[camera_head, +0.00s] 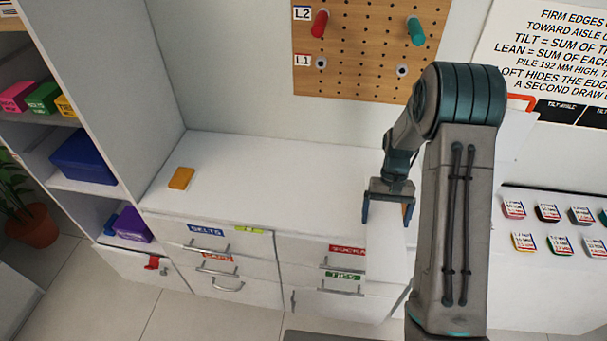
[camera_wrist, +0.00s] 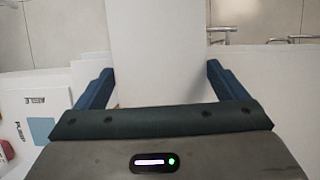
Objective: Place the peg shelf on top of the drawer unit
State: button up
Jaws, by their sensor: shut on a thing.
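A plain white board (camera_head: 387,255), which looks like the peg shelf, hangs from my gripper (camera_head: 388,208) in front of the right part of the drawer unit. In the wrist view the board (camera_wrist: 155,40) lies between the two blue fingers of my gripper (camera_wrist: 158,82), which are shut on it. The white drawer unit (camera_head: 275,185) has a flat top and labelled drawer fronts with metal handles. The board hides part of its right-hand drawers. My arm and gripper hide part of the right end of its top.
An orange block (camera_head: 181,178) lies on the left of the top; the middle is clear. A pegboard (camera_head: 365,60) with a red peg (camera_head: 319,23) and a green peg (camera_head: 415,30) is on the wall behind. A tall white side panel (camera_head: 130,80) bounds the left.

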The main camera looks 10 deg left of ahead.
aim_at(244, 199)
jog(key=u, duration=0.55)
jog(key=k, duration=0.6)
jog(key=u, duration=0.9)
jog(key=i, duration=1.4)
jog(key=z, duration=0.75)
